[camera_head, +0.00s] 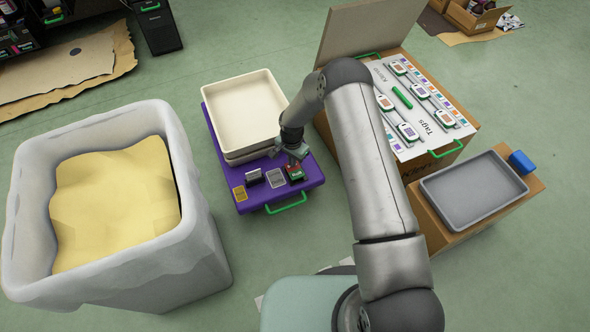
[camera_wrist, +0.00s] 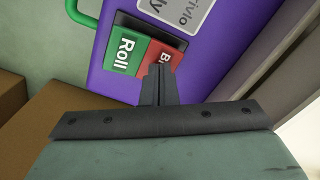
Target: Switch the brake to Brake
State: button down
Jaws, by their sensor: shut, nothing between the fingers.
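The brake switch is a rocker in a dark housing on the purple cart, with a green half marked "Roll" (camera_wrist: 124,50) and a red half (camera_wrist: 158,58) whose label shows only its first letter. In the head view the switch (camera_head: 296,174) sits at the cart's near right corner. My gripper (camera_wrist: 160,70) is shut and empty, its fingertips over the red half and covering part of it. I cannot tell whether they touch it, or which half is pressed down. In the head view my gripper (camera_head: 297,157) is just above the switch.
The purple cart (camera_head: 237,189) carries stacked cream trays (camera_head: 241,108) behind the switch and has a green handle (camera_head: 286,204) in front. A large white bin (camera_head: 190,210) stands left. A cardboard box with a tag board (camera_head: 413,106) and a grey tray (camera_head: 473,190) stand right.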

notch_tip(320, 180, up, 7)
jog(key=p, duration=0.4)
dwell(0.4)
dwell(0.5)
jog(key=s+d+r+n+p, duration=0.1)
jog(key=s+d+r+p, duration=0.35)
jog(key=r, duration=0.95)
jog(key=s+d+r+n+p, duration=0.1)
jog(key=r+p, duration=0.6)
jog(key=r, duration=0.6)
jog(key=s+d+r+n+p, duration=0.25)
jog(key=r+p, duration=0.25)
jog(key=r, duration=0.9)
jog(key=s+d+r+n+p, duration=0.1)
jog(key=s+d+r+p, duration=0.3)
jog(key=s+r+p, duration=0.5)
jog(key=s+d+r+n+p, duration=0.2)
jog(key=s+r+p, duration=0.6)
jog(key=s+r, duration=0.7)
notch_tip(320, 180, up, 6)
jog(key=shift+s+d+f+p, duration=0.3)
jog(key=shift+d+p, duration=0.1)
jog(key=shift+d, duration=0.45)
